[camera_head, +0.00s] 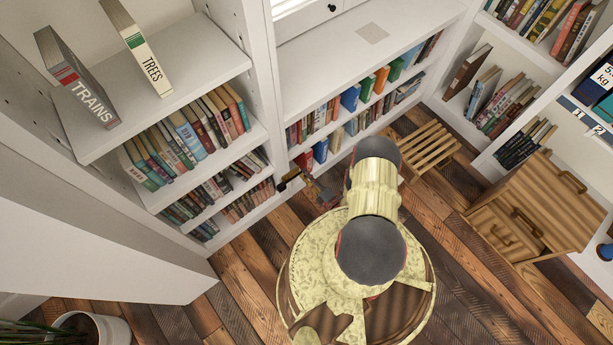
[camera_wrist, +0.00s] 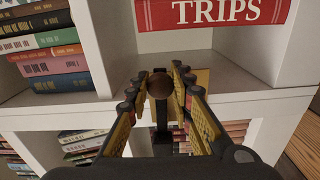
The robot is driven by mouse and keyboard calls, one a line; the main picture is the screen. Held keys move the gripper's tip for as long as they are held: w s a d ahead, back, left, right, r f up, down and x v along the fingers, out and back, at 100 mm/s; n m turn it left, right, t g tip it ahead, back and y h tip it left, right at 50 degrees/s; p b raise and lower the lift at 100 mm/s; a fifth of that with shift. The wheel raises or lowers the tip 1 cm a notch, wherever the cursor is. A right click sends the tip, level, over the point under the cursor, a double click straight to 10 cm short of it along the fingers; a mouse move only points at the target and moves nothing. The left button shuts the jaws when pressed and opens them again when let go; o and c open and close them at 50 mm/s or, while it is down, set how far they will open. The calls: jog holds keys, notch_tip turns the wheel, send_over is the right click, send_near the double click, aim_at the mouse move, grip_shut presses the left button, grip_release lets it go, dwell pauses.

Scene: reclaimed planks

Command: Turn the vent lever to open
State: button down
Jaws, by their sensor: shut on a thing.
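In the wrist view, the vent lever shows as a round brown knob (camera_wrist: 160,86) with a dark stem below it. A yellow-brass plate (camera_wrist: 202,78) shows just behind it, in front of the shelf. My gripper (camera_wrist: 159,76) has its two yellow-and-black fingers on either side of the knob and is shut on it. The fingers hide part of the lever and plate, so I cannot tell its exact angle or any open mark. In the head view, my gripper (camera_head: 312,186) is low beside the white bookcase, small and partly behind my arm.
White bookcases full of books line the back. A slatted wooden stool (camera_head: 432,148) and a wooden cabinet (camera_head: 535,205) stand right. A potted plant (camera_head: 92,328) is lower left. Plank floor lies between.

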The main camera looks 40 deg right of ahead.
jog(key=shift+a+r+n, duration=0.1)
jog(key=shift+r+n, duration=0.05)
jog(key=shift+n, duration=0.15)
dwell(0.4)
jog(key=c, duration=1.7)
grip_release()
jog(key=shift+o, duration=0.6)
jog(key=shift+s, duration=0.15)
jog(key=s, duration=0.7)
jog(key=shift+d, duration=0.2)
jog(key=shift+s, duration=0.15)
